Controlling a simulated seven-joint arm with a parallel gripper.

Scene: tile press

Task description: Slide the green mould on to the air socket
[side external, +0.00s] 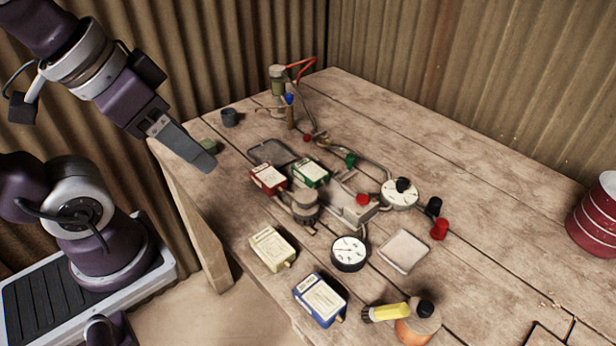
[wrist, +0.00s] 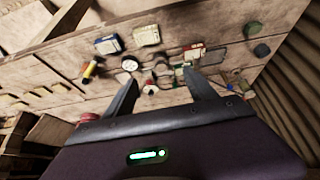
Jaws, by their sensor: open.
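The green mould (side external: 310,172), a small box with a pale label, sits near the middle of the bench among the press parts. It stands close beside a red box (side external: 268,178). I cannot tell for sure which fitting is the air socket; hoses and metal fittings crowd the area around the green mould. My gripper (side external: 205,162) is up at the left of the bench, apart from the green mould. In the wrist view its two fingers (wrist: 163,94) are spread with nothing between them.
A cream box (side external: 272,249), a blue box (side external: 320,299), a black-rimmed gauge (side external: 348,254), a pale square tile (side external: 404,251) and a yellow brush (side external: 388,312) lie nearer the front. A white dial (side external: 398,194) and red cap (side external: 439,229) are right.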

